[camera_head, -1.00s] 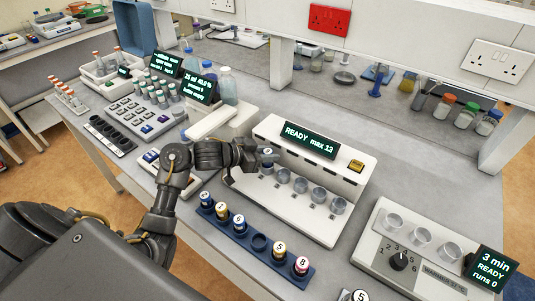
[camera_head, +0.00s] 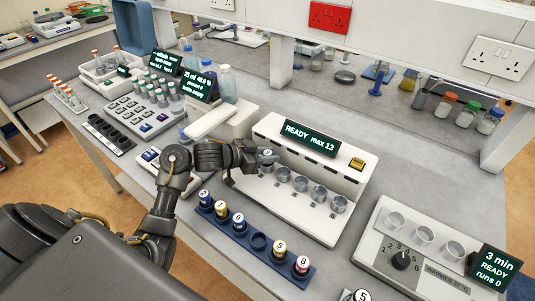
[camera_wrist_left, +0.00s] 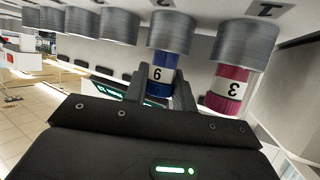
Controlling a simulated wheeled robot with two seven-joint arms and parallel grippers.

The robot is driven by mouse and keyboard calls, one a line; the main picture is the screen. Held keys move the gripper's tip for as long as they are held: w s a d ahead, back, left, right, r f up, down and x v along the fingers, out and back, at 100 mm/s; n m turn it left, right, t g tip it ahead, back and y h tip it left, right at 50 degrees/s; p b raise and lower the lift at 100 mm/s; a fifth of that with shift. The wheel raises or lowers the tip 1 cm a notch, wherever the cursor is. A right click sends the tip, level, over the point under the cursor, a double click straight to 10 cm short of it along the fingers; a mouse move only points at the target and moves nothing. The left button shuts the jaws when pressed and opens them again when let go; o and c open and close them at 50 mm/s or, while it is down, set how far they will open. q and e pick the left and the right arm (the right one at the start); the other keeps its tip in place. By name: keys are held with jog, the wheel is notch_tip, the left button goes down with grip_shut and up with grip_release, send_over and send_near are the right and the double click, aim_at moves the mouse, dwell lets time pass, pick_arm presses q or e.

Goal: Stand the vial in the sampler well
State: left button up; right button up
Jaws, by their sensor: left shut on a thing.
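My left gripper (camera_head: 262,158) is shut on a blue vial (camera_wrist_left: 160,80) with a white label, which reads as a 9 or an inverted 6. In the left wrist view, the vial's far end meets a grey metal well (camera_wrist_left: 172,32) of the sampler (camera_head: 310,215); I cannot tell how deep it sits. A pink vial (camera_wrist_left: 227,90) marked 3 stands in the neighbouring well (camera_wrist_left: 246,42), beside the gripper. In the head view the vial's top (camera_head: 267,153) barely shows. More sampler wells (camera_head: 319,194) to the right look empty. The sampler's screen (camera_head: 310,137) reads READY max 13.
A blue rack (camera_head: 259,243) in front holds several numbered vials and has one empty hole. A warmer (camera_head: 420,240) with three cups stands at the right. Another numbered top (camera_head: 361,296) shows at the bottom edge. Bottles and a keypad device (camera_head: 143,115) are at the left.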

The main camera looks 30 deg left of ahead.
pick_arm(q)
jog(key=shift+f, duration=0.2)
jog(key=o, duration=1)
jog(key=shift+o, duration=0.2)
jog(key=shift+r, duration=0.1)
